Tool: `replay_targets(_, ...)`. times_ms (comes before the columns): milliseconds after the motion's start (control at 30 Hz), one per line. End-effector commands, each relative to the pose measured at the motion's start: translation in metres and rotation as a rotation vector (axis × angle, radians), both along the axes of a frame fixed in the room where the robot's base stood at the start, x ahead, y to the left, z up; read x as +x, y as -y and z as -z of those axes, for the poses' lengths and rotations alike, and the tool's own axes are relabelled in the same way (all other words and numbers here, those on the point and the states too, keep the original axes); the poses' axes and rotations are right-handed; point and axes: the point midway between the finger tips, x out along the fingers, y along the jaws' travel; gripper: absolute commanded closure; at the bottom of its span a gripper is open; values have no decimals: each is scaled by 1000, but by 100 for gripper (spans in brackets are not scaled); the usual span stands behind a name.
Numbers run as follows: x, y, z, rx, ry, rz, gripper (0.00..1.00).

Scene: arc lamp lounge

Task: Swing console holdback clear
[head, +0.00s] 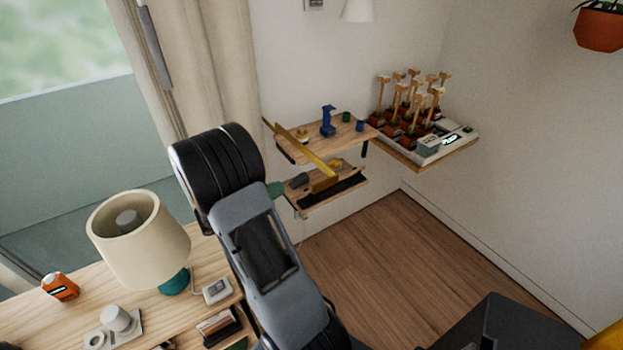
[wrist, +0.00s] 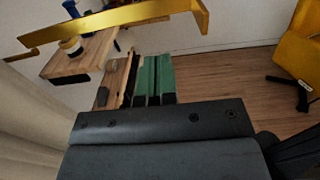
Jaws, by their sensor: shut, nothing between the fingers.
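The console holdback appears to be a long gold bar (head: 303,150) running slantwise across the front of the wall console's upper shelf (head: 345,136). A flat gold end piece hangs lower, in front of the lower shelf (head: 350,187). In the wrist view the bar (wrist: 115,18) crosses the top of the picture, its bent end at the right. My gripper has green fingers, shut and empty (wrist: 153,62), pointing toward the console below the bar; they look apart from it. In the head view only a green part of my gripper (head: 275,189) shows beside my arm, which hides the rest.
A blue stand (head: 328,121) and small cups are on the upper shelf. A grey object (head: 298,181) lies on the lower one. A lamp (head: 140,240) stands on the near desk; a curtain (head: 215,70) hangs left. Open floor (head: 375,245) lies below.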

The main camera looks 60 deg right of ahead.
Motion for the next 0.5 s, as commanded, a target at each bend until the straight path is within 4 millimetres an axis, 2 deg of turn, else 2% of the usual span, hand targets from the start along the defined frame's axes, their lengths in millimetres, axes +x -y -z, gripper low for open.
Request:
replay_targets(67, 2, -4, 2, 0, 1, -20, 100)
replay_targets(167, -1, 3, -1, 0, 0, -17, 100)
replay_targets(500, -25, 60, -2, 1, -3, -11, 100)
